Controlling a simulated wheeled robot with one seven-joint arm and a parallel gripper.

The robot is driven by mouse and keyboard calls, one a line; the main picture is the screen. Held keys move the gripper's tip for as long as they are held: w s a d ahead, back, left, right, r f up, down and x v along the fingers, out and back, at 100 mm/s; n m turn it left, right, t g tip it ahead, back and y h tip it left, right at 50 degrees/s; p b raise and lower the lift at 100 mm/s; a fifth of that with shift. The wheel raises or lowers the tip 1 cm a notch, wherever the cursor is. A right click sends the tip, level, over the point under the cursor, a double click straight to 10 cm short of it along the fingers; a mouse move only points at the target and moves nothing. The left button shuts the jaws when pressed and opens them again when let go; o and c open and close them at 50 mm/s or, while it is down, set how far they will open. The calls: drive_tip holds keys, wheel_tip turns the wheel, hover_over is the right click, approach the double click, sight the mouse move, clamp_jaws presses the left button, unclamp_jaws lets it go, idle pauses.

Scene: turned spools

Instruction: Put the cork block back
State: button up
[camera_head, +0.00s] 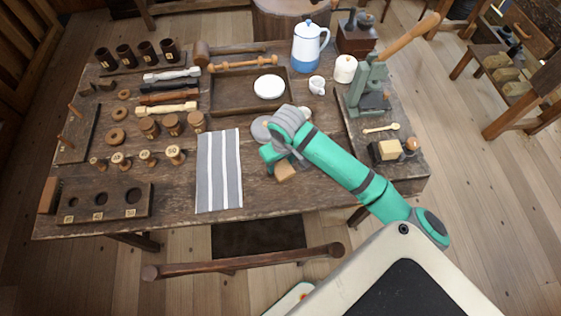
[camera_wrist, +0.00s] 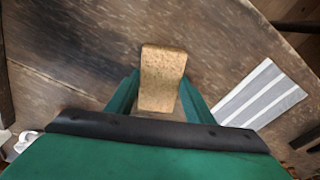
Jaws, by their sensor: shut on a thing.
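The cork block (camera_head: 285,171) is a small tan block at the front middle of the table, below my arm's end. In the wrist view the cork block (camera_wrist: 161,78) is speckled brown and stands between my two green fingers. My gripper (camera_head: 276,162) is shut on it; it also shows in the wrist view (camera_wrist: 158,92). I cannot tell whether the block touches the table.
A striped cloth (camera_head: 219,172) lies left of my gripper. A wooden tray (camera_head: 232,99) with a white dish (camera_head: 269,87) is behind. A green press (camera_head: 366,88) and a dark holder with a pale block (camera_head: 386,150) stand to the right. A holed board (camera_head: 104,202) lies at the left front.

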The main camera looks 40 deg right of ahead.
sight(283, 168)
drive_tip(key=shift+f, duration=0.1)
drive_tip(key=o, duration=1)
drive_tip(key=shift+w+r, duration=0.1)
drive_tip(key=shift+r, duration=0.3)
drive_tip(key=r, duration=0.3)
drive_tip(key=s+r, duration=0.1)
drive_tip(key=r, duration=0.7)
drive_tip(key=shift+s+a+r, duration=0.1)
drive_tip(key=shift+s+r, duration=0.1)
drive_tip(key=shift+s, duration=0.1)
